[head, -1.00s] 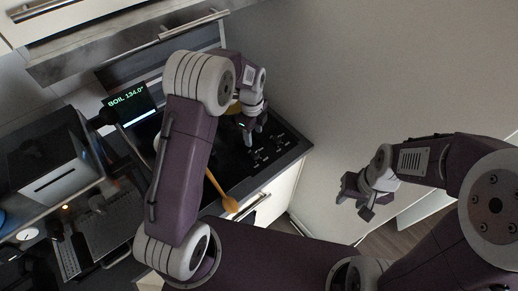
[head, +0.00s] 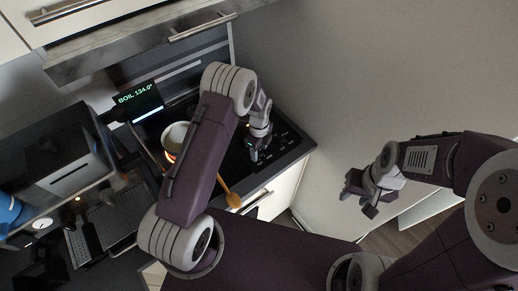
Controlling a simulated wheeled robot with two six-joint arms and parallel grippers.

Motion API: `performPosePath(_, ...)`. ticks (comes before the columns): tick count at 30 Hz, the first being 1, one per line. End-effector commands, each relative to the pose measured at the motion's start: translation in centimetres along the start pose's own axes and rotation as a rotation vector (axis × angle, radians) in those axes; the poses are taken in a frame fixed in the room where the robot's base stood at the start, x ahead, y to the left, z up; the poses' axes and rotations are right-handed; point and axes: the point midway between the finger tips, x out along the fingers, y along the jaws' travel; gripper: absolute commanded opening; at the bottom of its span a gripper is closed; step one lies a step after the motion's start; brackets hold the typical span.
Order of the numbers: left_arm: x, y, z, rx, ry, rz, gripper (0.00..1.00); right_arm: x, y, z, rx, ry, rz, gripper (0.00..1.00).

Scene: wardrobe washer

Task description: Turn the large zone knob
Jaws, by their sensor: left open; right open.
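The black cooktop (head: 296,143) has small knobs or controls (head: 283,141) near its right end; I cannot tell which one is the large zone knob. My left gripper (head: 254,155) is open and points down over the cooktop, just left of these controls. I cannot tell whether its fingertips touch anything. My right gripper (head: 358,199) is open and empty, in the air right of the counter. My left arm hides much of the cooktop's middle.
A light pot (head: 174,136) stands on the cooktop behind my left arm, with an orange glow beside it. A wooden spoon (head: 233,200) reaches over the front edge. A screen (head: 138,100) reads "BOIL 134.0°". A dark appliance (head: 55,160) stands left. The wall is close on the right.

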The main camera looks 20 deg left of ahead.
Motion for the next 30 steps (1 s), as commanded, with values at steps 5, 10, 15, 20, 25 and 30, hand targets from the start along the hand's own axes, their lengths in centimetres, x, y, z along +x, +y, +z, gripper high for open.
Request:
performPosePath(5, 0.0, 0.0, 0.0, 0.000, 0.000, 0.000, 0.29, 0.0, 0.0, 0.0, 0.000, 0.000, 0.000, 0.41)
performPosePath(10, 0.0, 0.0, 0.0, 0.000, 0.000, 0.000, 0.00, 0.0, 0.0, 0.0, 0.000, 0.000, 0.000, 0.41)
performPosePath(15, 0.0, 0.0, 0.0, -0.012, 0.000, 0.000, 0.00, 0.1, 0.0, 0.0, 0.000, 0.000, 0.000, 0.41)
performPosePath(20, 0.0, 0.0, 0.0, -0.064, 0.000, 0.000, 0.00, 0.3, 0.0, 0.0, 0.000, 0.000, 0.000, 0.41)
performPosePath(25, 0.1, 0.0, 0.0, -0.177, 0.000, 0.000, 0.00, 0.6, 0.0, 0.1, 0.000, 0.000, 0.000, 0.41)
performPosePath(30, 0.1, 0.0, 0.0, -0.331, 0.000, -0.001, 0.00, 1.1, 0.0, 0.1, 0.000, 0.000, 0.000, 0.41)
